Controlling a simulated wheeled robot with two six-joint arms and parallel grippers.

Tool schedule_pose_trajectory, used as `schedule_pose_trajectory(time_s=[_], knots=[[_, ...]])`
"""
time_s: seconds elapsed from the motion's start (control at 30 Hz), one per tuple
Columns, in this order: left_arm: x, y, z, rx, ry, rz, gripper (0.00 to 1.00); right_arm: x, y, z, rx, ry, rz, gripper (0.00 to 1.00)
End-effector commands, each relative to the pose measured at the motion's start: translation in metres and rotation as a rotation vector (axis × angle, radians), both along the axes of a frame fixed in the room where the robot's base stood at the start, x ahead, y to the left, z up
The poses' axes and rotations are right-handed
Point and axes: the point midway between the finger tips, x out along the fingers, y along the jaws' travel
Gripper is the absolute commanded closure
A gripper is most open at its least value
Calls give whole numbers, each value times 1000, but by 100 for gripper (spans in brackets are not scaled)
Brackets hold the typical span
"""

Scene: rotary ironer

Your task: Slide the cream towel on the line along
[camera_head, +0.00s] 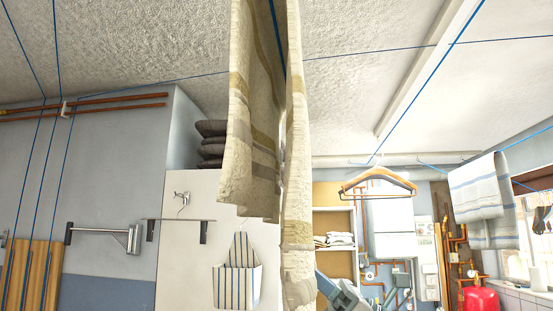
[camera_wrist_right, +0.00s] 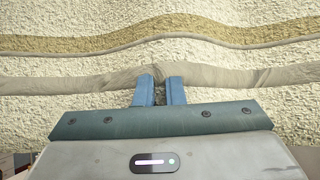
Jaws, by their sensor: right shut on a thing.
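The cream towel (camera_head: 252,110), with tan and grey stripes, hangs in two layers over a blue line (camera_head: 276,35) in the middle of the head view. It fills the upper part of the right wrist view (camera_wrist_right: 70,62). My right gripper (camera_wrist_right: 160,82) is shut on the towel, with a pinched fold at a grey stripe between its blue fingers. In the head view part of my right arm shows low beside the towel, and its fingertips are hidden behind the cloth. My left gripper is not in view.
Hangers (camera_head: 378,180) hang from the line to the right. A blue-grey striped towel (camera_head: 478,188) hangs farther right. A striped peg bag (camera_head: 237,280) is on the white cabinet at left, near a wall bracket (camera_head: 105,238). A red container (camera_head: 481,300) stands low at right.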

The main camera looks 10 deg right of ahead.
Motion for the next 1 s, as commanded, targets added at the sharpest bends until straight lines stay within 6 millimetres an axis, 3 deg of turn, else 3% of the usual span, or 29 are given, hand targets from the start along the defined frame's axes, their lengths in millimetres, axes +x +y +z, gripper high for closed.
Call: schedule_pose_trajectory(time_s=[0.5, 1.0], knots=[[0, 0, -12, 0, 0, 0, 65, 30, -9, -1, 1, 2, -1, 100], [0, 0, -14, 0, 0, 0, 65, 35, -10, 0, 0, 1, -1, 100]])
